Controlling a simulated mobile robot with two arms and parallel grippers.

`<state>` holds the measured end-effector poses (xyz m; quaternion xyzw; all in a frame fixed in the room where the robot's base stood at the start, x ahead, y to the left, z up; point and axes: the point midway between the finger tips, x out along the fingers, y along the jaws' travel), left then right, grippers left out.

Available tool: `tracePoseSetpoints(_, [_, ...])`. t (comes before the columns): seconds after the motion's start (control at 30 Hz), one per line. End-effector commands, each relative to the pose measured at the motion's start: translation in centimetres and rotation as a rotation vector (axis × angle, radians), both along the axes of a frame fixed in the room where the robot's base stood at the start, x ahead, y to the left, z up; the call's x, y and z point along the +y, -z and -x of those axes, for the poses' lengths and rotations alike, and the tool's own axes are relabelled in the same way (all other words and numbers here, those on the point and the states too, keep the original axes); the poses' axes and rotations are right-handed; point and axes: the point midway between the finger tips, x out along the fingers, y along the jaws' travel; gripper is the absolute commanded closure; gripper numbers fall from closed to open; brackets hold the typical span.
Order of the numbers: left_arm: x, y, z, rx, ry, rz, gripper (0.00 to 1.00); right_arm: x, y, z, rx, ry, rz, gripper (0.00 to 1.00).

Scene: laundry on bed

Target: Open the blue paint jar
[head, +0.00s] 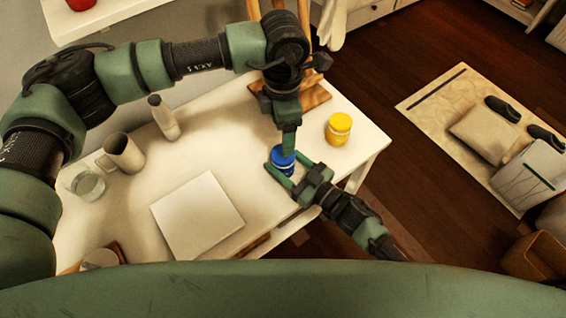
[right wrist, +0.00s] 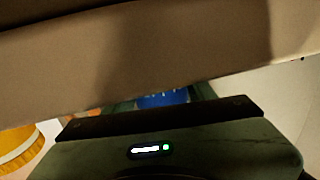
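The blue paint jar (head: 281,160) stands upright near the right end of the white table, and only part of it shows. My right gripper (head: 283,168) reaches in from the lower right, its fingers on either side of the jar and apparently shut on it. In the right wrist view a strip of the blue jar (right wrist: 163,98) shows between the fingers. My left gripper (head: 288,148) points down onto the jar's top and hides part of the lid. It is seen edge-on, so its opening cannot be judged.
A yellow paint jar (head: 339,128) stands close by, right of the left gripper. A white canvas (head: 197,215), a mug (head: 122,153), a glass (head: 88,184) and a bottle (head: 163,118) are on the table (head: 330,165). A beige surface fills the upper right wrist view.

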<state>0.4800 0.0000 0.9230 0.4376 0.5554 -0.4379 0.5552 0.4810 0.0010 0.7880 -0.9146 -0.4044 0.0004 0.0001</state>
Motion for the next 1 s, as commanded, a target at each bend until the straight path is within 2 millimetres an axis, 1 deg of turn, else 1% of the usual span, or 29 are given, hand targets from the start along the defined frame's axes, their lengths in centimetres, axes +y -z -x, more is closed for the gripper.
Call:
tracePoseSetpoints(0.03, [-0.01, -0.01, 0.01, 0.000, 0.000, 0.000, 0.27, -0.01, 0.00, 0.00, 0.000, 0.000, 0.000, 0.83])
tracePoseSetpoints(0.1, [-0.01, -0.01, 0.01, 0.000, 0.000, 0.000, 0.27, -0.02, 0.00, 0.01, 0.000, 0.000, 0.000, 1.00])
tracePoseSetpoints(0.27, [-0.01, 0.00, 0.01, 0.000, 0.009, 0.000, 0.27, -0.02, -0.01, 0.01, 0.000, 0.000, 0.000, 1.00])
tracePoseSetpoints(0.37, [-0.04, 0.01, 0.03, 0.000, 0.065, 0.000, 0.27, -0.02, -0.01, 0.01, 0.000, 0.000, 0.000, 1.00])
tracePoseSetpoints(0.43, [-0.08, 0.01, 0.04, 0.001, 0.145, 0.001, 0.27, -0.02, -0.02, 0.01, 0.000, 0.000, 0.000, 1.00])
tracePoseSetpoints(0.57, [-0.13, -0.01, 0.06, 0.000, 0.375, 0.002, 0.27, -0.02, -0.02, 0.01, 0.000, 0.000, 0.000, 1.00])
tracePoseSetpoints(1.0, [-0.16, 0.00, 0.07, -0.001, 1.308, 0.003, 0.27, -0.03, -0.04, 0.00, -0.001, 0.000, -0.001, 1.00])
